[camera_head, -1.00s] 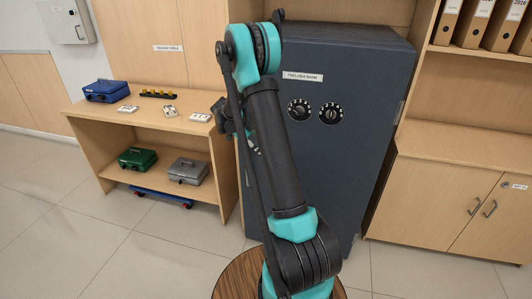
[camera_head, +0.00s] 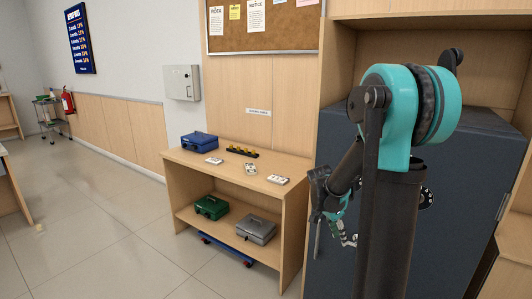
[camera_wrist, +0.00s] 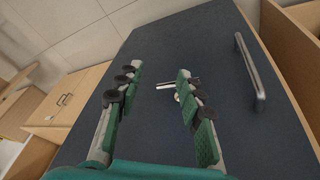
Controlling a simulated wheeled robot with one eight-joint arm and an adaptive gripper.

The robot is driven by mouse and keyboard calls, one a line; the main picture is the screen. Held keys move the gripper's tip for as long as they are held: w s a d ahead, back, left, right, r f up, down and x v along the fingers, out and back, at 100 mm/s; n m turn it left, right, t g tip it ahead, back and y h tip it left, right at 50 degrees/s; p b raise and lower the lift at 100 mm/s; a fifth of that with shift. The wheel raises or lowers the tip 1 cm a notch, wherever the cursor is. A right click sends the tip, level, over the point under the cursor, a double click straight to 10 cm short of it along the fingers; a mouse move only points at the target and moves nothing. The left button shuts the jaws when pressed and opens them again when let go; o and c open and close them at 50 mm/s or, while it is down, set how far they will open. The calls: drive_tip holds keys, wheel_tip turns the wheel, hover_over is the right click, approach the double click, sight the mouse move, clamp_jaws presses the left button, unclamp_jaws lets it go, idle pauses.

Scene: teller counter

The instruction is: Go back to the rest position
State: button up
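My gripper (camera_head: 345,238) shows small in the head view, beside my upright arm and in front of the dark blue-grey safe (camera_head: 468,170). In the wrist view my gripper (camera_wrist: 158,76) has its two green fingers spread apart with nothing between them. Beyond the fingers is a dark door face (camera_wrist: 215,50) with a long metal bar handle (camera_wrist: 250,72) on the right. A small silver fitting (camera_wrist: 178,96) shows on the face between the fingers; whether they touch it I cannot tell. My arm hides much of the safe front in the head view.
A wooden shelf table (camera_head: 290,205) stands left of the safe, with a blue cash box (camera_head: 199,141), small items on top, and green (camera_head: 211,207) and grey (camera_head: 256,229) boxes below. Open tiled floor (camera_head: 100,220) lies to the left. Wooden cabinets flank the safe.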

drive_tip(key=s+a+f+n+t+y, duration=0.1)
drive_tip(key=s+a+n+t+y, duration=0.1)
drive_tip(key=s+n, duration=0.5)
drive_tip(key=s+a+f+n+t+y, duration=0.1)
drive_tip(key=s+a+n, duration=0.4)
drive_tip(key=s, duration=0.5)
drive_tip(key=shift+s+f+n+t+y, duration=0.2)
drive_tip(key=shift+f+n+t+y, duration=0.15)
drive_tip(key=shift+n+y, duration=0.4)
idle(0.5)
